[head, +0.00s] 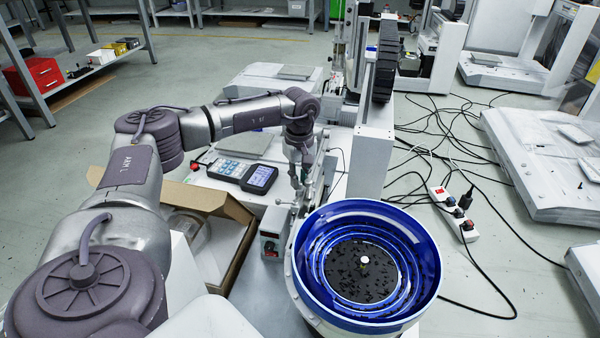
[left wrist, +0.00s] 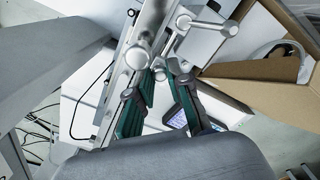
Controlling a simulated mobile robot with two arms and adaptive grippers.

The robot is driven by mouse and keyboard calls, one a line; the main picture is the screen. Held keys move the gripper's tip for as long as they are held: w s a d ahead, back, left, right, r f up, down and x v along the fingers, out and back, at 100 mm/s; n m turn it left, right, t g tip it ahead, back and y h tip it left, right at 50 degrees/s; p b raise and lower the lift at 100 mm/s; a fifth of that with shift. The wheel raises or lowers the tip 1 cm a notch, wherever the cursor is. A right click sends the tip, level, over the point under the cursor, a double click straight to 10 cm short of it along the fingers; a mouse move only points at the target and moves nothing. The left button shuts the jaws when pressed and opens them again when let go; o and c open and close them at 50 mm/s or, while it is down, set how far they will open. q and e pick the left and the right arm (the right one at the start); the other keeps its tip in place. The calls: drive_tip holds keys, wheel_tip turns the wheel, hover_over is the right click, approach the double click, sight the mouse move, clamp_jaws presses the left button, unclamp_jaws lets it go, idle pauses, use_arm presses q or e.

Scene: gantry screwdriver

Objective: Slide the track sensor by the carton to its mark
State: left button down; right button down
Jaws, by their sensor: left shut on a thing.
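My left gripper (head: 297,182) reaches down over the narrow metal track (head: 321,165) beside the carton (head: 238,212). In the left wrist view its green-padded fingers (left wrist: 158,74) close together on a small metal part of the track sensor (left wrist: 139,56), a silver fitting with round knobs. The sensor's rods and clamps spread toward the carton (left wrist: 268,68). The fingers hide part of what they hold. I cannot make out the mark in either view. My right gripper is not in view.
A blue bowl feeder (head: 425,255) stands close to the right of the track's near end. A small grey box (head: 270,243) sits at that end. A handheld controller with a screen (head: 242,174) lies left of the arm. Cables and a power strip (head: 455,214) are on the floor.

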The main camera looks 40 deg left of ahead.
sight(300, 182)
use_arm(q)
drive_tip(key=c, duration=1.1)
unclamp_jaws()
wheel_tip(300, 182, up, 12)
